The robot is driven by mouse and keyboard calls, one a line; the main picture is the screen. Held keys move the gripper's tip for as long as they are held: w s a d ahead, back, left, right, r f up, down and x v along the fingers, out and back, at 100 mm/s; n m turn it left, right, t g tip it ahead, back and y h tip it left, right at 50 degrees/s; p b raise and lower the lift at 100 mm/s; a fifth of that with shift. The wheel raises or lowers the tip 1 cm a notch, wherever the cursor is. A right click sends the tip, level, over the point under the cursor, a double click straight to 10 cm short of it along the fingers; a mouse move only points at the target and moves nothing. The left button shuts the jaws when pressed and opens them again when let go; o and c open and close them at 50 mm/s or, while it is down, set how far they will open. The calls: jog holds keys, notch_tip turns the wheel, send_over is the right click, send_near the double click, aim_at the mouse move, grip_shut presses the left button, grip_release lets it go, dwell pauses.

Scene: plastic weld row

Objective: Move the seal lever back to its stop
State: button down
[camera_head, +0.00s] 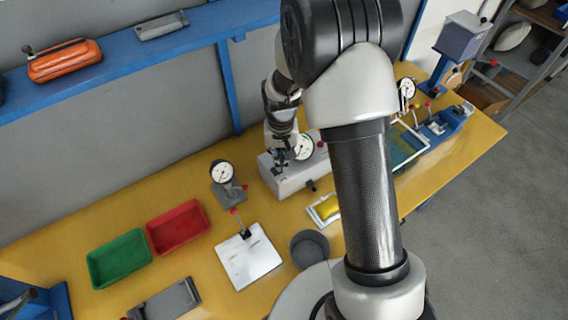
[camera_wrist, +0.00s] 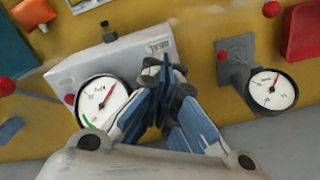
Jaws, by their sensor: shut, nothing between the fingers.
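My gripper (camera_head: 280,165) is shut and empty, at the grey box-shaped unit (camera_head: 292,179) on the yellow bench. In the wrist view, my closed fingers (camera_wrist: 166,76) lie in front of this unit (camera_wrist: 150,48), next to its round dial (camera_wrist: 103,101). I cannot tell whether they touch it. A red knob (camera_wrist: 70,99) shows at the dial's left edge. A rod with a red knob (camera_wrist: 6,87) reaches in from the left edge. Another red knob (camera_wrist: 222,56) sits on a grey plate with a second gauge (camera_wrist: 273,89). Which of these is the seal lever is unclear; my fingers hide part of the unit.
A green tray (camera_head: 119,258) and a red tray (camera_head: 178,227) lie to the left. A white plate (camera_head: 249,258) and a dark round pad (camera_head: 310,247) lie in front. A blue shelf (camera_head: 130,60) runs along the wall. My arm covers the middle of the head view.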

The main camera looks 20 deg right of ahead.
jog(key=shift+s+d, duration=0.2)
jog(key=shift+s, duration=0.45)
notch_tip(320, 180, up, 7)
jog(key=p, duration=0.4)
jog(key=shift+p, duration=0.4)
